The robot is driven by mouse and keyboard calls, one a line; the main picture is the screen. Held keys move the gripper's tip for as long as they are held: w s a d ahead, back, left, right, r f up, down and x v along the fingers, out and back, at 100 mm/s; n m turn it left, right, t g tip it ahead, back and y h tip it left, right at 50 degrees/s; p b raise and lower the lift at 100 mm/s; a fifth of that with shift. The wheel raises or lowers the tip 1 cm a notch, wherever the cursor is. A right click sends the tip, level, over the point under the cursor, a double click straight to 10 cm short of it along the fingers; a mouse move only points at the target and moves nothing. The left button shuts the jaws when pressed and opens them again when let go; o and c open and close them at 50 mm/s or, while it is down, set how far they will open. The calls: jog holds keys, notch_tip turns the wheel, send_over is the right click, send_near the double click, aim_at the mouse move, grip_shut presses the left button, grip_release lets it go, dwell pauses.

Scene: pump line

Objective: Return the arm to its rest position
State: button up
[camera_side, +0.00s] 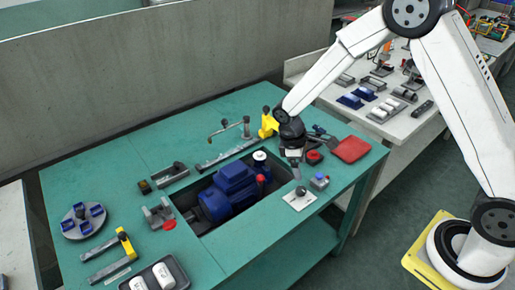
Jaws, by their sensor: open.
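My white arm reaches in from the right over the green workbench (120,170). My dark gripper (295,172) points down near the right end of the bench's recess, beside a white square plate with a dark knob (299,197). Its fingers are small in this view; they are open, and I see nothing held between them. A blue pump with motor (228,190) sits in the dark recess, left of my gripper. A red-topped part (262,180) and a white-topped cylinder (259,160) stand at the pump's right end.
A red pad (351,149), a red button (314,157) and a small grey box (319,181) lie close right of my gripper. A yellow fixture (268,124) stands behind it. A white side table (400,125) holds several parts. A grey partition (150,70) stands behind the bench.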

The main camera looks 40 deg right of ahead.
jog(key=s+r+m+t+y, duration=0.1)
jog(key=s+r+m+t, duration=0.1)
jog(key=s, duration=0.4)
jog(key=s+r+m+t+y, duration=0.1)
jog(key=s+r+m+t, duration=0.1)
jog(key=s+r+m, duration=0.3)
jog(key=shift+s+r, duration=0.7)
jog(key=shift+s, duration=0.25)
jog(key=shift+o, duration=0.3)
